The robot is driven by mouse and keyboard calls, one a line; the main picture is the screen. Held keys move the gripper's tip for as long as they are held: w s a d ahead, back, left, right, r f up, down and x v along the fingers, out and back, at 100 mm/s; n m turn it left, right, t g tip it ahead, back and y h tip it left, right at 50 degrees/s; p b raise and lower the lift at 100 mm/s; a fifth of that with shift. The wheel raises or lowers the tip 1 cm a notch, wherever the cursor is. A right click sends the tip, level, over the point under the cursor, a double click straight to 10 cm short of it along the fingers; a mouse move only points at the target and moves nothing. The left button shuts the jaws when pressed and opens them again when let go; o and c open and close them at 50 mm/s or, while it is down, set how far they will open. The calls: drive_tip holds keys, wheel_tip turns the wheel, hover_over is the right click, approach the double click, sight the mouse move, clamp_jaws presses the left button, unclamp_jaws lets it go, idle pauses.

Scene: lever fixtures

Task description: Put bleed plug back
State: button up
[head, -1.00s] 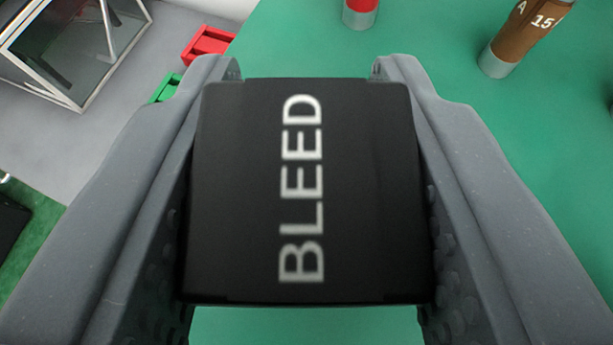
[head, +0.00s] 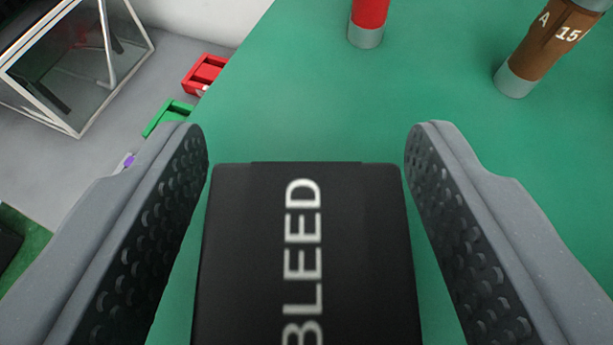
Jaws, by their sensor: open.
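The bleed plug (head: 255,265) is a black block with white "BLEED" lettering, at the bottom centre of the head view. Its lower end is cut off by the frame. My gripper (head: 306,140) is open, with one grey finger on each side of the plug. A gap of green shows between the plug and each finger, so the fingers are apart from it. The fingertips reach past the plug's far edge. The underside of the plug and whatever it sits in are hidden.
A green panel (head: 300,90) fills the middle and right. A red cylinder (head: 369,12) and a brown cylinder marked "A 15" (head: 545,42) stand on it, farther back. At left are a red bin (head: 204,72), a green bin (head: 166,115) and a glass-sided case (head: 75,60).

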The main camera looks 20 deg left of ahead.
drive_tip(key=shift+s+d+r, duration=0.2)
drive_tip(key=shift+s+r, duration=0.2)
drive_tip(key=shift+s, duration=0.1)
drive_tip(key=p+v, duration=0.3)
drive_tip(key=v, duration=0.7)
drive_tip(key=shift+s+d, duration=0.1)
drive_tip(key=shift+s, duration=0.25)
drive_tip(key=s+d+r+m+t+h, duration=0.15)
drive_tip(key=d+r, duration=0.35)
drive_tip(key=r, duration=0.5)
drive_tip(key=s+d+r+m+t+h, duration=0.15)
drive_tip(key=d+r, duration=0.35)
drive_tip(key=r, duration=0.5)
drive_tip(key=s+d+r+m+h, duration=0.1)
drive_tip(key=s+d+r, duration=0.1)
drive_tip(key=d+r, duration=0.5)
drive_tip(key=s+r, duration=0.7)
drive_tip(key=r, duration=0.4)
drive_tip(key=shift+s+d+r+h, duration=0.2)
drive_tip(key=shift+s+d+h, duration=0.1)
drive_tip(key=shift+r, duration=0.1)
wheel_tip(320, 180, up, 6)
drive_tip(key=p, duration=0.7)
